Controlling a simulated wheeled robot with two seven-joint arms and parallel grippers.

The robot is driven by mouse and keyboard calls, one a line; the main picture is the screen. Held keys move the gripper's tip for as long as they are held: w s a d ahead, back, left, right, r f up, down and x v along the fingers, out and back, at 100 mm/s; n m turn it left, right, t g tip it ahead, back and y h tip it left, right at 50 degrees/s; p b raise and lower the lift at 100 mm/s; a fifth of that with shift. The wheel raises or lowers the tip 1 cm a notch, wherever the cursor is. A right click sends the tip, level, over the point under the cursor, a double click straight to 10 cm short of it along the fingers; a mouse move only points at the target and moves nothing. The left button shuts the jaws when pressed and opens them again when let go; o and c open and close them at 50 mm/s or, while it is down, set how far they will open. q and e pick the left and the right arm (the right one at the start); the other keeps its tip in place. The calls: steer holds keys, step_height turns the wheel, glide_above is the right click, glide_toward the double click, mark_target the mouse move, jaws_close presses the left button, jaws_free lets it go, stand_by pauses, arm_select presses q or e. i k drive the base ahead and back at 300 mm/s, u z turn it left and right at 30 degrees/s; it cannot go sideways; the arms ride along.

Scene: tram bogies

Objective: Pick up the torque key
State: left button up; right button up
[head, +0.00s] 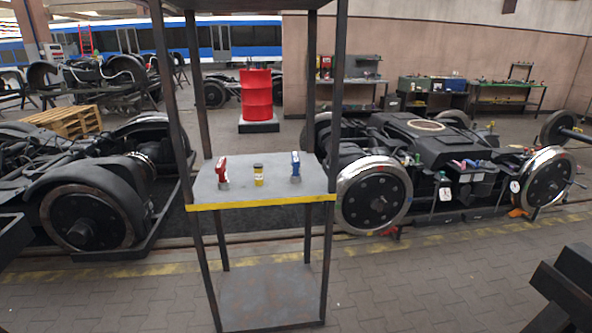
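Three small items stand on the upper grey shelf with a yellow front edge (262,201). I cannot tell by look which one is the torque key. A dark angular part at the lower right edge seems to be my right gripper (566,290). A dark part at the left edge may be my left gripper (12,236). Both are cut off and well apart from the shelf; their fingers cannot be made out.
Dark metal posts (328,100) frame the rack at its corners, and a lower shelf (268,295) is bare. Wheeled bogies stand behind at left (88,215) and right (375,195). A red barrel (256,95) is farther back. Paved floor in front is clear.

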mark_target(295, 176)
steer(key=k, duration=0.65)
steer(key=z, duration=0.55)
steer(key=i, duration=0.6)
steer(key=z, duration=0.8)
steer(key=i, duration=0.95)
steer(key=u, duration=0.5)
steer(key=i, duration=0.55)
steer(key=u, duration=0.5)
